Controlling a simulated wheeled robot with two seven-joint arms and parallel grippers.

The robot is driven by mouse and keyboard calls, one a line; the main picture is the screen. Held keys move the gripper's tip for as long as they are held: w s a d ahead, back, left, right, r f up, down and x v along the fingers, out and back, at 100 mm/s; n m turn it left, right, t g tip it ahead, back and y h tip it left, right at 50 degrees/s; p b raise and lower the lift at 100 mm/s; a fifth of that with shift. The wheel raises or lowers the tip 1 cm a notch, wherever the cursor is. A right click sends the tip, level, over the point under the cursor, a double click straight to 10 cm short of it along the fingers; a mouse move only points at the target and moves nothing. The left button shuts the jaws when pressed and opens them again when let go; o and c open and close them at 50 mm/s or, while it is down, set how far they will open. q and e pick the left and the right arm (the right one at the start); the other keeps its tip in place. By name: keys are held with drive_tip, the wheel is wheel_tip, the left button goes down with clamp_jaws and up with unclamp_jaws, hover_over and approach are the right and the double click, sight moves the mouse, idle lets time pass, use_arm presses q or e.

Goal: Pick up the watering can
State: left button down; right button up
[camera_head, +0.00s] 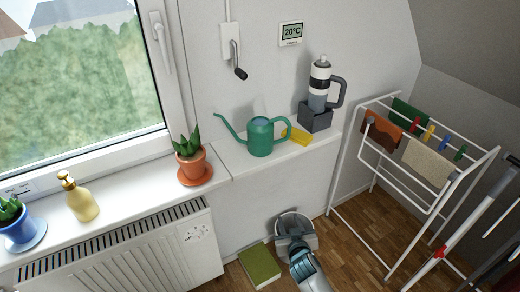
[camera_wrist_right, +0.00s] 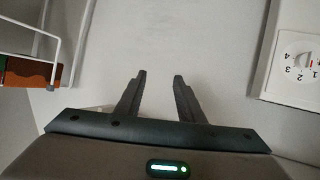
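The green watering can (camera_head: 260,137) stands upright on the white ledge. Its long spout points left and its handle is on the right. My right gripper (camera_wrist_right: 159,75) is open and empty. In the head view it is low at the bottom centre, below and apart from the can. The wrist view shows its two dark fingers apart with a plain pale surface beyond, and no can. My left gripper is not in view.
A potted plant (camera_head: 191,158) stands left of the can. A yellow cloth (camera_head: 298,136) and a grey-based bottle (camera_head: 318,88) are on its right. A drying rack (camera_head: 352,155) stands at right. The radiator (camera_head: 125,258) is lower left. A green book (camera_head: 260,265) lies on the floor.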

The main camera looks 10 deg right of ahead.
drive_tip(key=w+r+m+t, duration=0.1)
drive_tip(key=w+r+t, duration=0.1)
drive_tip(key=r, duration=1)
drive_tip(key=w+r+m+t+h, duration=0.1)
drive_tip(key=w+r+t, duration=0.1)
drive_tip(key=r, duration=1)
drive_tip(key=shift+w+d+r+t, duration=0.25)
drive_tip(key=shift+w+d+t, duration=0.05)
drive_tip(key=shift+w, duration=0.45)
